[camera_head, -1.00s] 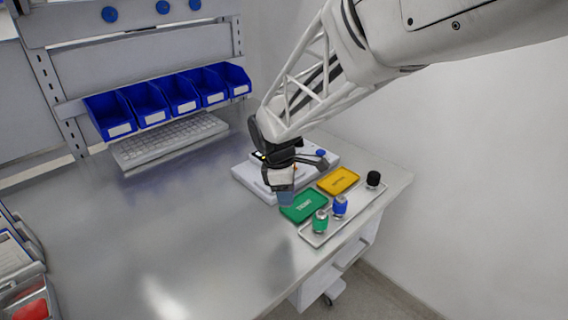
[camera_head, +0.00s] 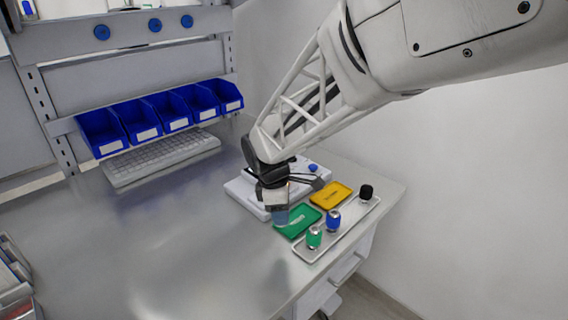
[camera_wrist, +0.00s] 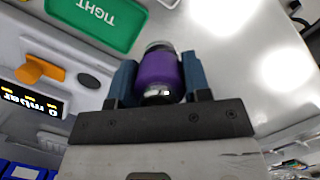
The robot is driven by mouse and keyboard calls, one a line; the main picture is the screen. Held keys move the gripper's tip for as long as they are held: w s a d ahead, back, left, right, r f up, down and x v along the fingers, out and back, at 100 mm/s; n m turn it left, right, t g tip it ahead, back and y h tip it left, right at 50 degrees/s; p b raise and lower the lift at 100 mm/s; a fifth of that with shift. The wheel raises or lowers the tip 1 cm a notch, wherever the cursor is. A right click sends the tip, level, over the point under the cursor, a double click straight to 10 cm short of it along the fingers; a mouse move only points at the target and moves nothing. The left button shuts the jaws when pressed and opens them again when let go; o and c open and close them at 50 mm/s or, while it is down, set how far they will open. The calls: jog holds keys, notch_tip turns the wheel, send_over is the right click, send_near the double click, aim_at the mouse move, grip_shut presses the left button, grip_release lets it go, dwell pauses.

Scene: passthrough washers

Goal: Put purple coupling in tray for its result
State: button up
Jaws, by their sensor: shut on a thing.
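The purple coupling (camera_wrist: 158,72), with silver ends, sits between the two blue fingers of my gripper (camera_wrist: 158,80) in the wrist view. My gripper is shut on it. In the head view my gripper (camera_head: 279,216) hangs near the left edge of the green tray (camera_head: 300,222), and the coupling is hidden there. The green tray also shows in the wrist view (camera_wrist: 122,22), marked "TIGHT", ahead and left of the coupling. A yellow tray (camera_head: 330,194) with unreadable lettering lies behind the green one.
A white device (camera_head: 245,194) with a display reading "0 mbar" (camera_wrist: 35,98) and an orange lever (camera_wrist: 40,69) stands beside the gripper. A grey rack (camera_head: 345,232) holds a green coupling (camera_head: 314,238), a blue coupling (camera_head: 333,221) and a black one (camera_head: 366,192). Table (camera_head: 190,240) is clear at left.

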jog(key=w+d+r+m, duration=0.2)
jog(key=w+d+m, duration=0.2)
jog(key=w, duration=0.5)
jog(key=shift+d+r+g, duration=0.2)
jog(key=shift+d+g, duration=0.1)
jog(key=shift+d, duration=0.1)
jog(key=shift+f, duration=0.15)
send_over(300, 221)
jog(key=shift+w+a+f, duration=0.1)
jog(key=shift+a+f, duration=0.05)
jog(key=shift+f, duration=1.35)
jog(key=shift+w+a+f, duration=0.1)
jog(key=shift+a+f, duration=0.05)
jog(key=shift+f, duration=1.35)
jog(key=shift+f, duration=1.85)
jog(key=shift+f, duration=0.2)
jog(key=o, duration=1.1)
